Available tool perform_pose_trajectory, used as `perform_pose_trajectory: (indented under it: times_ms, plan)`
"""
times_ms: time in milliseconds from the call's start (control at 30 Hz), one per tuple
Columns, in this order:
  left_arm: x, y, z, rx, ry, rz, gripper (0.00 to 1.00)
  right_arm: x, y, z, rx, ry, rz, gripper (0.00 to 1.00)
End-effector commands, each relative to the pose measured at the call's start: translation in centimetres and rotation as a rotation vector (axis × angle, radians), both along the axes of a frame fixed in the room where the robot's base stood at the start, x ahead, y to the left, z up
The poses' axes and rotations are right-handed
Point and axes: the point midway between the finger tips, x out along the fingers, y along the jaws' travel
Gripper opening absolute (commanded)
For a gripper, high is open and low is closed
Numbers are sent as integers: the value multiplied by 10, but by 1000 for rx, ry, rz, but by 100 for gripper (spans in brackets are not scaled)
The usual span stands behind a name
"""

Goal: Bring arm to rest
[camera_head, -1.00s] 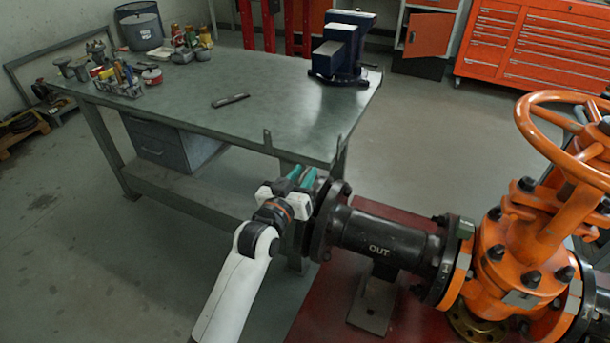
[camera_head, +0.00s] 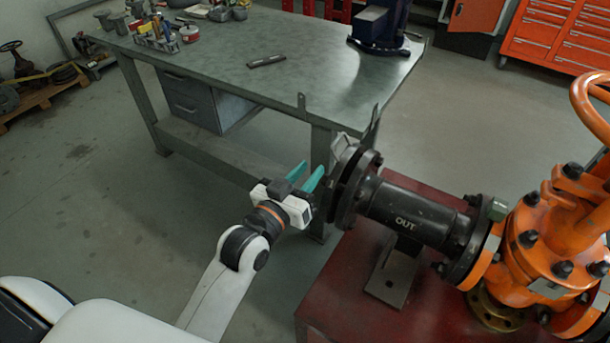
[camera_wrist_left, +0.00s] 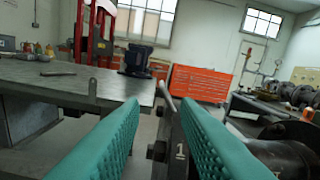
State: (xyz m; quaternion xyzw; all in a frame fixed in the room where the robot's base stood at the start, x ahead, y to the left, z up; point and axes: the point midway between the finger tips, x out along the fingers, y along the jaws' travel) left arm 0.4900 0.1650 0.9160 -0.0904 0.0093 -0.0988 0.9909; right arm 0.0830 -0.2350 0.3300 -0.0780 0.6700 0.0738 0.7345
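My left gripper (camera_head: 308,176) is in the middle of the head view, with two teal fingers spread apart and nothing held between them. It is just left of the black flange (camera_head: 352,188) at the end of the pipe marked OUT (camera_head: 410,212). In the left wrist view the teal fingers (camera_wrist_left: 160,135) are apart, with the dark flange and its bolts just beyond and between them; I cannot tell whether they touch. The orange gate valve (camera_head: 555,225) with its handwheel (camera_head: 590,105) is at the right, partly cut off. My right gripper is not in view.
A grey-green workbench (camera_head: 290,75) stands behind the gripper, carrying a vise (camera_head: 380,25), small tools and cans. The pipe rests on a red stand (camera_head: 335,290). Orange tool cabinets (camera_head: 555,40) stand at the back right. The floor at left is open.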

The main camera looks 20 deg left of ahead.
Motion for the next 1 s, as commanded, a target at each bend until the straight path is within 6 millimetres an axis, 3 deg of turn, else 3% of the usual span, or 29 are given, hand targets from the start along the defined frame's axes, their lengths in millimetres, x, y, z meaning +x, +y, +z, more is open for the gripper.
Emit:
perform_pose_trajectory:
  times_ms: [667, 767, 833, 1000]
  plan:
    - [-8, 1, -6, 12, 33, -2, 29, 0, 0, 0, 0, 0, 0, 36]
    - [-21, 1, -29, 54, 146, -9, 29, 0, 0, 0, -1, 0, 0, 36]
    - [-39, 3, -55, 105, 282, -17, 29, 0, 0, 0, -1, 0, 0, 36]
    - [-100, 13, -113, 233, 636, -36, 29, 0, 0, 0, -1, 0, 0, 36]
